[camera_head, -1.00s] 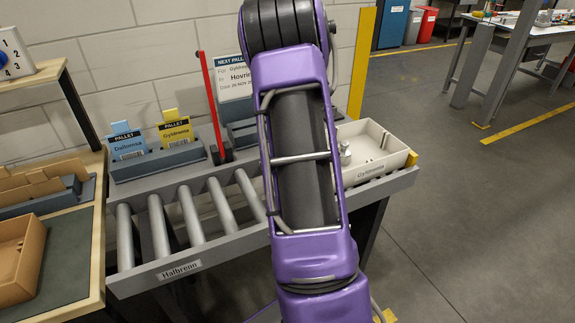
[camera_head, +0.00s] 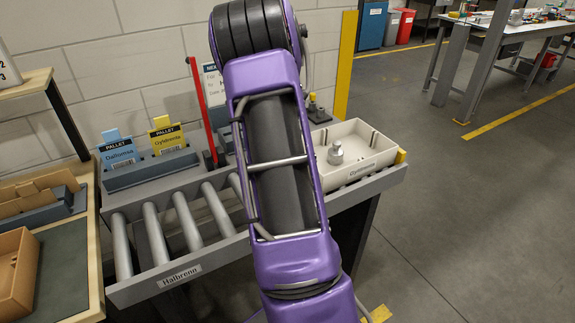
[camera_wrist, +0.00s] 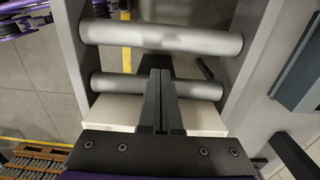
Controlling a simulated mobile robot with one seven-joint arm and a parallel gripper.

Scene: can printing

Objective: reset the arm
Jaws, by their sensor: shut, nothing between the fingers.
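My purple arm (camera_head: 285,170) rises through the middle of the head view, in front of the roller conveyor. My gripper (camera_wrist: 160,78) shows in the wrist view, its two dark fingers shut together with nothing between them. The fingers point over metal rollers (camera_wrist: 160,38) and a pale surface below them. The gripper is not visible in the head view, and the arm hides part of the conveyor.
A roller conveyor labelled Halbrenn (camera_head: 182,274) holds a white tray labelled Gyldmema (camera_head: 372,166) with a grey metal piece (camera_head: 335,154). Blue (camera_head: 119,152) and yellow (camera_head: 166,137) pallet cards stand behind. A workbench with a cardboard box (camera_head: 15,270) is left.

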